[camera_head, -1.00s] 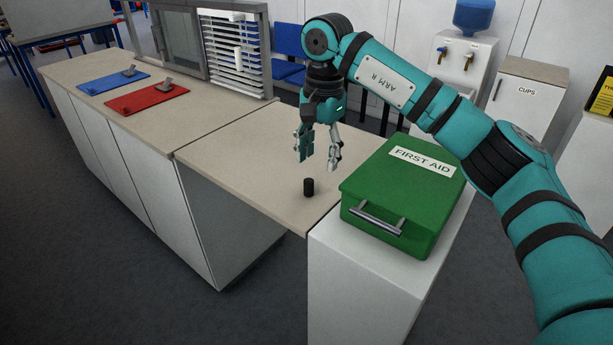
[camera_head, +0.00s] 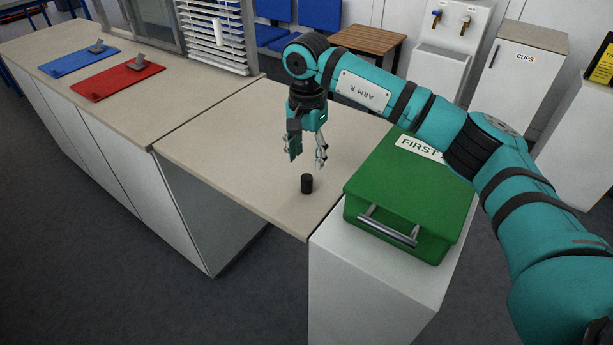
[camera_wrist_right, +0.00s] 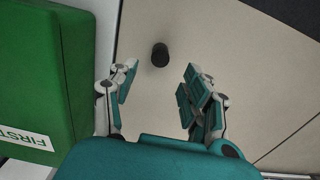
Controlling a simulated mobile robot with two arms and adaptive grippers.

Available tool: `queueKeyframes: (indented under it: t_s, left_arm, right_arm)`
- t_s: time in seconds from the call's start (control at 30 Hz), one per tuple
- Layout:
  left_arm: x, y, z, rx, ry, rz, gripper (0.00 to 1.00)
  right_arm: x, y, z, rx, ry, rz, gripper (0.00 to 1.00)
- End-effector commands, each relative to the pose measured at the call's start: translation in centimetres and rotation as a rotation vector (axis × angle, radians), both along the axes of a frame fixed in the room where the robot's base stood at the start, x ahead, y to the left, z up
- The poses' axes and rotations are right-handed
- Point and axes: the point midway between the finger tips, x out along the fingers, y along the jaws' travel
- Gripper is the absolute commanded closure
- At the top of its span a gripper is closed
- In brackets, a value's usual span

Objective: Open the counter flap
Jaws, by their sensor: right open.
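The counter flap (camera_head: 235,160) is a beige panel lying flat between the long counter and a white pedestal. A short black knob (camera_head: 307,184) stands on it near its right front corner. My right gripper (camera_head: 306,164) points down over the flap, open and empty, just behind and above the knob. In the right wrist view the knob (camera_wrist_right: 160,54) shows beyond the open fingers (camera_wrist_right: 158,95), between their lines and apart from them. The flap (camera_wrist_right: 235,60) fills much of that view. My left gripper is not in view.
A green first aid box (camera_head: 405,195) with a metal handle sits on the white pedestal (camera_head: 370,265), right of the flap. Blue (camera_head: 78,61) and red (camera_head: 117,77) boards lie on the long counter (camera_head: 155,105). Open floor (camera_head: 130,285) lies in front.

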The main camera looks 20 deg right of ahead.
Motion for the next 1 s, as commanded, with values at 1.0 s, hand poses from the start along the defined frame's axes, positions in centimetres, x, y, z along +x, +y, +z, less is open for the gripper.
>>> queueKeyframes:
  t_s: [1.0]
  left_arm:
    - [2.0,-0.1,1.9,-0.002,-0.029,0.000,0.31]
  right_arm:
    - [0.0,0.0,-8.3,0.001,-0.001,0.001,0.73]
